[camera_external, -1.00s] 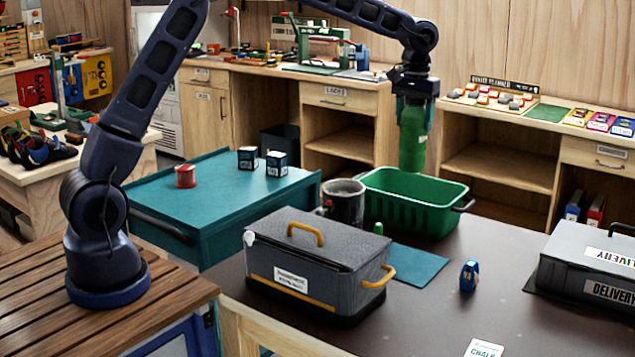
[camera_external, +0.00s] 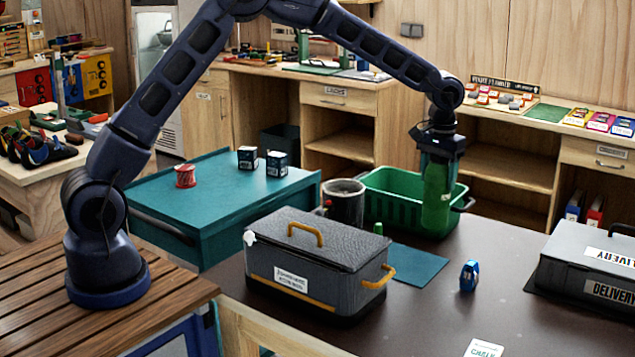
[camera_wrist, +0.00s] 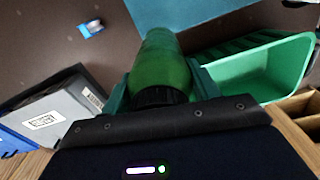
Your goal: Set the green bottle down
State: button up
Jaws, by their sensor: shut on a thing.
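The green bottle (camera_external: 436,200) hangs upright below my gripper (camera_external: 440,150), which is shut on its upper end. In the external view the bottle is in front of the right end of the green bin (camera_external: 392,206) and low, near the dark tabletop; I cannot tell whether its base touches. In the wrist view the bottle (camera_wrist: 160,68) points away from the camera between the fingers of my gripper (camera_wrist: 162,88), its dark cap end nearest. There the green bin (camera_wrist: 280,68) is close beside it on the right, and the teal mat (camera_wrist: 180,12) lies beyond.
A grey case with yellow handles (camera_external: 318,262) and a dark mug (camera_external: 345,202) stand left of the bottle. A blue small item (camera_external: 469,275) lies in front, and a grey delivery box (camera_external: 592,262) is at right. The tabletop (camera_external: 510,250) between bottle and box is clear.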

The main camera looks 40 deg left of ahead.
aim_at(436, 207)
jog(key=shift+f, duration=4.3)
jog(key=o, duration=1.2)
jog(key=shift+f, duration=0.15)
jog(key=shift+c, duration=0.2)
